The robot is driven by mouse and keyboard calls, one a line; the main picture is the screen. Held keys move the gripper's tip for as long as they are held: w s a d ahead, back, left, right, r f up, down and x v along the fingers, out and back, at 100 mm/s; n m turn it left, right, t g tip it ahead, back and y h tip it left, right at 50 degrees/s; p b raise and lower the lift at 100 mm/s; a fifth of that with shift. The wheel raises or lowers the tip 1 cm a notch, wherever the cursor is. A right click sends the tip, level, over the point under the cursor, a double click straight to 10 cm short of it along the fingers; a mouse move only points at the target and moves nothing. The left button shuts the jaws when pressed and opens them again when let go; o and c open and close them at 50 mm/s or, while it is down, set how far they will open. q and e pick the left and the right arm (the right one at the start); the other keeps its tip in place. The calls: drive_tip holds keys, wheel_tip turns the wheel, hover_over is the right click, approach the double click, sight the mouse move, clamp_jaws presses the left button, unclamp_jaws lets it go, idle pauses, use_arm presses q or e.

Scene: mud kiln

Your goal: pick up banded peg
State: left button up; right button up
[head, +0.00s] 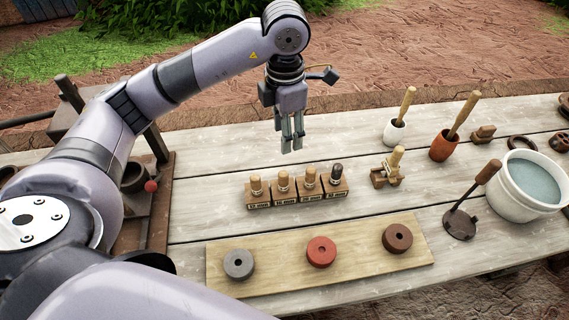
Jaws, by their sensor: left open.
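Several short pegs stand upright in a row of brown labelled blocks (299,199) on the table. Three have pale wooden tops: the left peg (256,184), the second peg (283,179) and the third peg (310,175). The right peg (336,173) has a dark top. Light rings show low on some pegs, but I cannot tell which one is the banded peg. My left gripper (292,144) points down, open and empty, above the table and apart from the pegs. It appears behind the row in the picture. My right gripper is not in view.
A board (350,269) with a grey, a red and a brown disc lies in front of the pegs. A wooden clamp-like piece (387,173), mortars with pestles, a handled stamp (461,222) and a white water bucket (523,201) stand right. A dark wooden stand (159,195) is left.

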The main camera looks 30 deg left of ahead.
use_arm(q)
drive_tip(key=p, duration=0.1)
approach(283, 173)
drive_tip(key=shift+d+f, duration=0.1)
drive_tip(key=shift+d, duration=0.05)
wheel_tip(283, 173, down, 6)
drive_tip(key=shift+w+f+p, duration=0.1)
drive_tip(key=shift+w+p, duration=0.05)
drive_tip(key=shift+p, duration=0.8)
drive_tip(key=shift+f, duration=0.3)
drive_tip(key=shift+f+p, duration=0.45)
drive_tip(key=shift+f, duration=0.1)
drive_tip(key=f, duration=0.1)
drive_tip(key=f+p, duration=0.1)
drive_tip(key=f, duration=0.1)
drive_tip(key=shift+s+f+p, duration=0.25)
drive_tip(key=shift+f+p, duration=0.05)
drive_tip(key=shift+f, duration=0.4)
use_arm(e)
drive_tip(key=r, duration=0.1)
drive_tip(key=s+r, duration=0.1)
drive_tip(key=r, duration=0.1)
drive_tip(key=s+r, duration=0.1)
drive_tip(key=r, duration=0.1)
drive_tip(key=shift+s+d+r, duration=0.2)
use_arm(q)
clamp_jaws()
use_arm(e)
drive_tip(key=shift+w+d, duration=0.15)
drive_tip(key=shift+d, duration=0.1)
